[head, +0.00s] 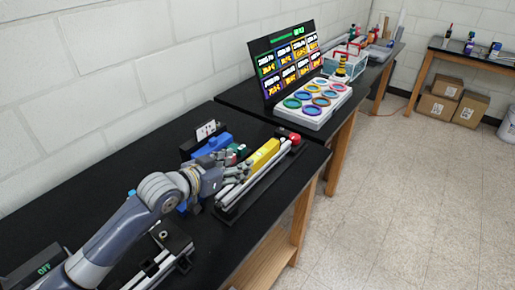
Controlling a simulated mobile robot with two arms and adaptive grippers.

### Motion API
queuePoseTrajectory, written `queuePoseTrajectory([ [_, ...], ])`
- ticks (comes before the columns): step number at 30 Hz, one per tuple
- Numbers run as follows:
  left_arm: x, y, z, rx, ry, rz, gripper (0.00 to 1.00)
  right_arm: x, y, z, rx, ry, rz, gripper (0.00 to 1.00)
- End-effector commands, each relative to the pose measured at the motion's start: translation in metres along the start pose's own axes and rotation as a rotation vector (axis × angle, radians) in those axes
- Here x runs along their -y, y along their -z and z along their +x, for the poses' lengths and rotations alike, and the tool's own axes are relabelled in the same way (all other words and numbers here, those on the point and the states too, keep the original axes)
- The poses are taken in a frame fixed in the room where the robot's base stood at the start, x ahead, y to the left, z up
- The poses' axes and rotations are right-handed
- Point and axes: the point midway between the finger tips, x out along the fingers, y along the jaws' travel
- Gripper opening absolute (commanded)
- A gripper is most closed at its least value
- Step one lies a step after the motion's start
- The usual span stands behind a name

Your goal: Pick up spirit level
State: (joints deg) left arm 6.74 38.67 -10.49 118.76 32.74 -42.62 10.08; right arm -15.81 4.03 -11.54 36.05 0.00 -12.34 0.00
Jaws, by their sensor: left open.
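A yellow bar, which looks like the spirit level (265,156), lies at a slant on the black bench, beside long silver extrusion bars (262,178). My left arm comes in from the lower left. My left gripper (238,174) is open at the near end of the yellow bar. The fingers partly hide that end, and I cannot tell whether they touch it. My right gripper is not in view.
A blue tool (212,146) and a dark stand with a white card (206,131) are behind the gripper. A red knob (295,139) is at the bars' far end. Further back stand a sign board (287,62) and a white tray of colored rings (313,120).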

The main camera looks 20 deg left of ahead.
Motion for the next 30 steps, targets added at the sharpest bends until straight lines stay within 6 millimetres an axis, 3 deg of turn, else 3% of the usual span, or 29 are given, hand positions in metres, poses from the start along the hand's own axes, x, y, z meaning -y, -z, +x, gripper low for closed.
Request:
queuePoseTrajectory([
  [4, 0.000, 0.001, 0.011, 0.000, 0.000, -0.004, 0.50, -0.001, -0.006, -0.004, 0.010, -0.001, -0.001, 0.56],
  [12, 0.000, 0.000, 0.047, 0.001, 0.000, -0.003, 0.50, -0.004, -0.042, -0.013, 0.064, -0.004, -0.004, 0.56],
  [15, 0.000, 0.000, 0.054, 0.001, 0.000, -0.001, 0.50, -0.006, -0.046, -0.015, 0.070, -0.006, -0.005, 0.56],
  [20, 0.001, -0.001, 0.060, 0.001, 0.000, 0.000, 0.50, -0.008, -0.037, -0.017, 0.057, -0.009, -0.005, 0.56],
  [25, 0.003, -0.004, 0.078, 0.003, 0.000, -0.002, 0.50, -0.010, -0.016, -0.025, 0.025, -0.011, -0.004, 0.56],
  [30, 0.004, -0.006, 0.097, 0.001, 0.000, -0.001, 0.50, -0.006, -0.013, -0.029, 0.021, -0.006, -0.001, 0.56],
])
